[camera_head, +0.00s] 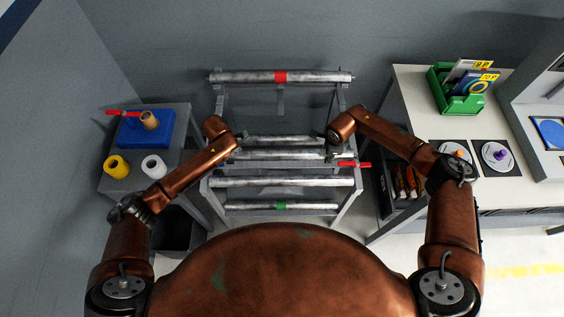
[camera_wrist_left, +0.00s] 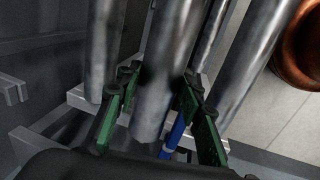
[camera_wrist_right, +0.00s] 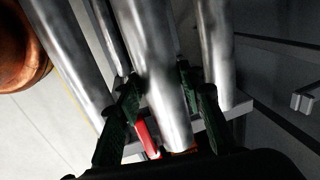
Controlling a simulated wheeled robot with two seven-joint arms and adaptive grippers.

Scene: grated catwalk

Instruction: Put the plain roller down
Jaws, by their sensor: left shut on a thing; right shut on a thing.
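The plain roller (camera_wrist_left: 162,75) is a bare grey metal cylinder. It also shows in the right wrist view (camera_wrist_right: 158,70), and in the head view it appears to be the roller (camera_head: 285,155) running between my two hands. My left gripper (camera_wrist_left: 160,108) is shut around it near its left end. My right gripper (camera_wrist_right: 160,112) is shut around it near its right end. In the head view my wrists hide the fingers. The roller looks about level over the grey rack. I cannot tell whether its ends touch the rack.
A red-banded roller (camera_head: 280,77) sits at the back, and a green-banded roller (camera_head: 281,206) at the front. Another roller (camera_head: 270,181) lies close in front. A red handle (camera_head: 354,164) sticks out at the rack's right. Side tables flank the rack; the left bears a blue box (camera_head: 140,132).

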